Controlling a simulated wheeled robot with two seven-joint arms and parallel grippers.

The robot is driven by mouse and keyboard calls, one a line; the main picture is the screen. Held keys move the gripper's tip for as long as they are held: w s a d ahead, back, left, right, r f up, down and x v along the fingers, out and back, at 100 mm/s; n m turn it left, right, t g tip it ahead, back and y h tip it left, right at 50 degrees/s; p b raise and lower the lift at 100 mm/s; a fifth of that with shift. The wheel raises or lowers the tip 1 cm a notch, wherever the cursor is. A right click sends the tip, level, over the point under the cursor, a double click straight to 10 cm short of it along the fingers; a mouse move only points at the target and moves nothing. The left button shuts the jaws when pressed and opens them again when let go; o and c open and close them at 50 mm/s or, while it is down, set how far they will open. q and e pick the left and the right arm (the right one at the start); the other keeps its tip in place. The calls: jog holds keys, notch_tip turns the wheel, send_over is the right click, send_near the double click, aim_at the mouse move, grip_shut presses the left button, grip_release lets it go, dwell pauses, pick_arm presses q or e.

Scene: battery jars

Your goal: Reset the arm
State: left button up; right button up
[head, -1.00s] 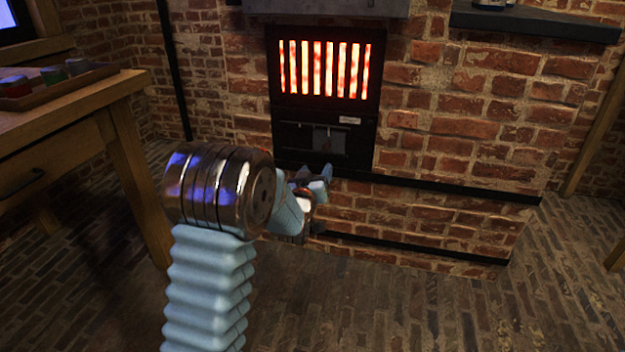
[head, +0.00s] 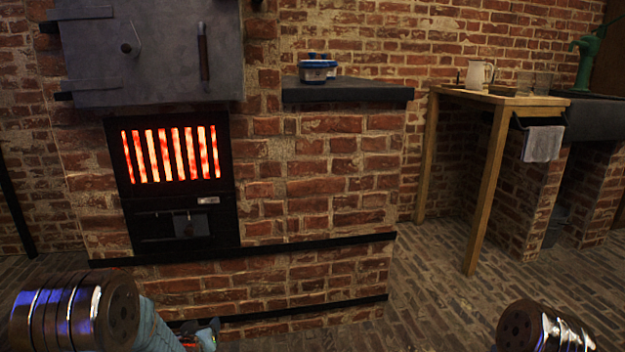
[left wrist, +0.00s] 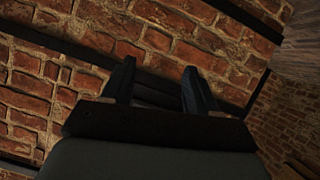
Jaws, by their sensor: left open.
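My left arm comes in at the lower left of the head view. Its left gripper (head: 205,335) shows small at the bottom edge, in front of the low brick base of the stove, and is partly cut off. In the left wrist view the left gripper (left wrist: 160,88) has its two dark fingers apart with nothing between them, facing the brick wall. Part of my right arm shows at the lower right of the head view; its gripper is out of view.
A brick stove (head: 320,215) with a glowing grate (head: 171,154) and a grey metal door (head: 150,52) stands ahead. A blue-lidded container (head: 317,70) sits on a dark shelf (head: 350,93). A wooden table (head: 497,98) with a jug (head: 480,74) stands at right. Brick floor (head: 440,300) is clear.

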pick_arm(q)
jog(key=s+d+f+m+g+h, duration=0.1)
jog(key=s+d+f+g, duration=0.25)
jog(key=s+f, duration=0.4)
jog(key=s+d+f+g+h, duration=0.2)
jog(key=s+d+f+g, duration=0.15)
jog(key=s+f, duration=0.4)
jog(key=s+d+f+m+g+h, duration=0.1)
jog(key=s+d+f+g+h, duration=0.15)
jog(key=s+d+f, duration=0.35)
jog(key=s+d+f+g+h, duration=0.1)
jog(key=s+d+g, duration=0.25)
jog(key=s, duration=0.55)
notch_tip(320, 180, up, 15)
jog(key=d+t+p, duration=0.1)
jog(key=p, duration=1.4)
jog(key=shift+w+m+p, duration=0.25)
jog(key=shift+m+p, duration=0.05)
jog(key=shift+p, duration=0.05)
